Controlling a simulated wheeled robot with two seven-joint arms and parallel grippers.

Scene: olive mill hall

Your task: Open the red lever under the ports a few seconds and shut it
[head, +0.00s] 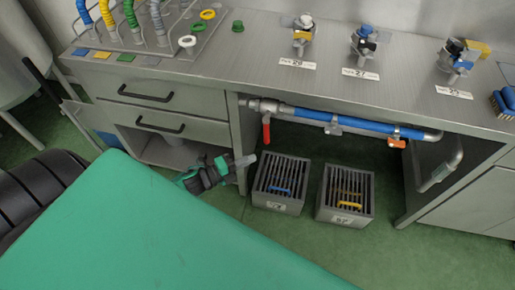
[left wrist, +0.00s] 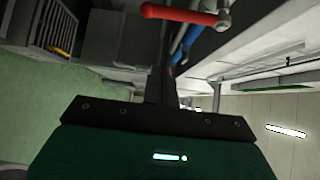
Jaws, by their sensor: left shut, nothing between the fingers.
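The red lever (head: 266,128) hangs down from a metal valve (head: 262,106) at the left end of a blue pipe (head: 320,117) under the steel bench top. It points across the pipe. My left gripper (head: 247,159) is shut and empty, below and slightly left of the lever, apart from it. In the left wrist view the red lever (left wrist: 180,14) lies across the top of the picture, beyond my shut fingers (left wrist: 167,75). The labelled ports (head: 303,35) stand on the bench top above the pipe. My right gripper is not in view.
Two slatted grey crates (head: 281,205) (head: 345,219) stand on the green floor under the pipe. Drawers (head: 165,115) are left of the lever, and a bench leg (head: 240,140) stands close to my left gripper. An orange handle (head: 397,143) hangs further right on the pipe.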

